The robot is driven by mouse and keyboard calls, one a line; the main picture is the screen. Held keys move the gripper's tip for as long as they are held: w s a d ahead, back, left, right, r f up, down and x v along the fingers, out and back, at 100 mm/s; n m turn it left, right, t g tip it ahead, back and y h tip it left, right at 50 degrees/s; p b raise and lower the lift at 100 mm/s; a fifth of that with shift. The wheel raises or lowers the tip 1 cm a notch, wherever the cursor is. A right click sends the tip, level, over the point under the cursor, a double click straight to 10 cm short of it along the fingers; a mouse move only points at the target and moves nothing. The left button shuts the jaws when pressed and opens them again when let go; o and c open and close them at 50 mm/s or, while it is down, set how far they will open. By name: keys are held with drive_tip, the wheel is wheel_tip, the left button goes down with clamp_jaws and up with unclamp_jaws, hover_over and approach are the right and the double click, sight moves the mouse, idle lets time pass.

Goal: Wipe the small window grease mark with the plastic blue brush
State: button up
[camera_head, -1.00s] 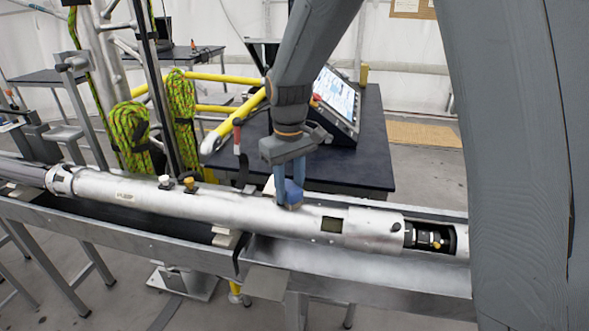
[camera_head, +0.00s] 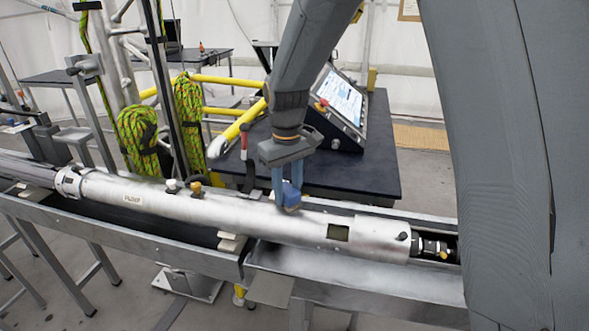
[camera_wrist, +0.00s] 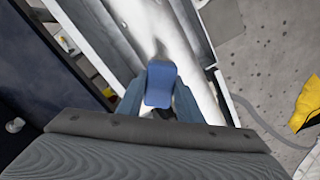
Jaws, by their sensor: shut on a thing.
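My gripper (camera_head: 286,186) is shut on the blue brush (camera_head: 291,197), pointing down at the silver tube (camera_head: 240,212). The brush is at the tube's upper side, left of a small dark rectangular window (camera_head: 338,232). I cannot tell for sure whether it touches the tube. In the wrist view the blue brush (camera_wrist: 160,84) sits between my two fingers, over the bright tube (camera_wrist: 150,22). A faint grey smudge (camera_wrist: 161,50) shows just beyond the brush; I cannot tell whether it is grease or shadow. No clear grease mark shows in the head view.
The tube lies along a metal trough (camera_head: 350,280). Small knobs (camera_head: 195,188) stand on the tube to the left. Behind are a dark table (camera_head: 375,170) with a tilted screen (camera_head: 341,95), yellow bars (camera_head: 225,140) and green ropes (camera_head: 138,140).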

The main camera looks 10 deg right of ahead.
drive_tip(key=r, duration=0.2)
drive_tip(key=r+p, duration=0.1)
drive_tip(key=shift+s+r, duration=0.2)
drive_tip(key=shift+s, duration=0.1)
drive_tip(key=shift+w+a+r+p, duration=0.1)
drive_tip(key=shift+a+r+p, duration=0.1)
drive_tip(key=shift+r+p, duration=1.75)
drive_tip(key=shift+r, duration=0.5)
drive_tip(key=shift+d, duration=0.1)
